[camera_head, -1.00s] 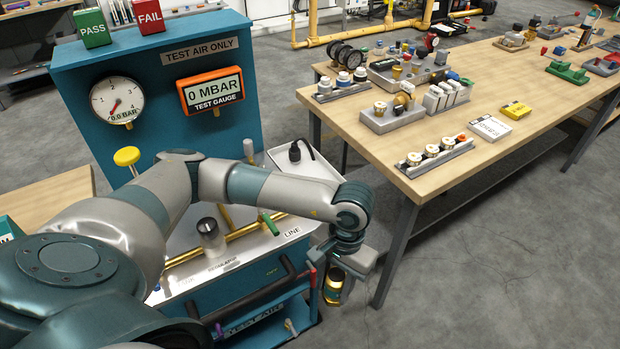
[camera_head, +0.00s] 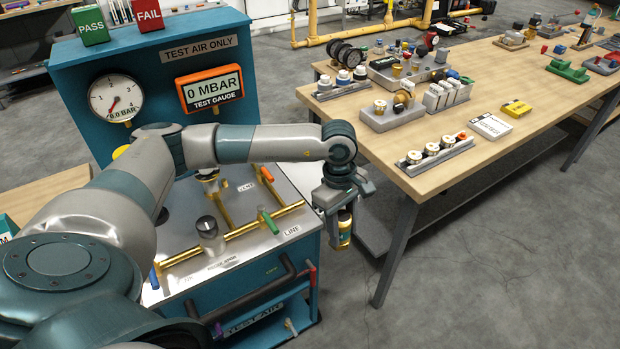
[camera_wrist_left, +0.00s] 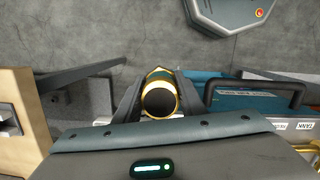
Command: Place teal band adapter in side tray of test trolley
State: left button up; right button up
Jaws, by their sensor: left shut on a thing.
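The gripper is just off the right edge of the teal test trolley (camera_head: 275,268), beside the end near the LINE label. My right gripper is not in view.
A wooden workbench (camera_head: 470,185) with several parts holders stands right of the gripper. The trolley top carries brass pipes (camera_head: 240,232), valves and a regulator knob. A black handle (camera_head: 262,292) runs along its front. Open grey floor (camera_head: 480,290) lies at the lower right.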

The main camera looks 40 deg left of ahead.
pick_arm(q)
jog(key=shift+w+a+r+n+t+y, duration=0.8)
jog(key=shift+w+a+r+n, duration=2.7)
jog(key=shift+w+n, duration=3.15)
jog(key=w+a+f+n+p, duration=0.2)
jog(key=w+a+f+p, duration=0.1)
jog(key=a+f, duration=0.4)
jog(key=shift+w+a+n+h, duration=0.15)
jog(key=shift+a+n+h, duration=0.2)
jog(key=shift+a, duration=0.9)
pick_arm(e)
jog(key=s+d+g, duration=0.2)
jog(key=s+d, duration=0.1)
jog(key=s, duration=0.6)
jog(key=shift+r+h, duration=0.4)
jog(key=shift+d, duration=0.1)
